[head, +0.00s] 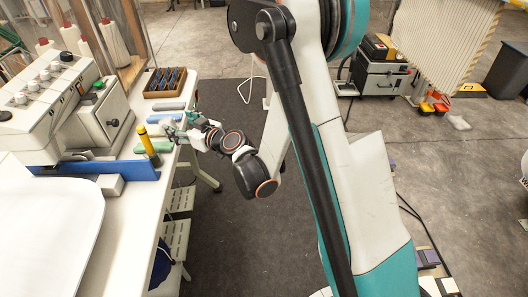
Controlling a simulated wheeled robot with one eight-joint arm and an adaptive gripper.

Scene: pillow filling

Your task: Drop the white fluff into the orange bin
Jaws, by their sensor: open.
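My gripper (174,132) is at the right edge of the white worktable, low over or beside it, small in the head view. It is open. A small whitish patch (166,122) shows right at the gripper; I cannot tell whether it is white fluff or whether it touches the fingers. A white, fluffy-looking lump (458,121) lies on the floor at the far right. The inside of the bin is too small to make out.
The worktable (118,225) holds a sewing machine (60,105), a blue guard (135,168), a yellow-and-black cylinder (148,145) and a wooden tray (165,83). A dark mat (232,220) lies below. The concrete floor at right is mostly free.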

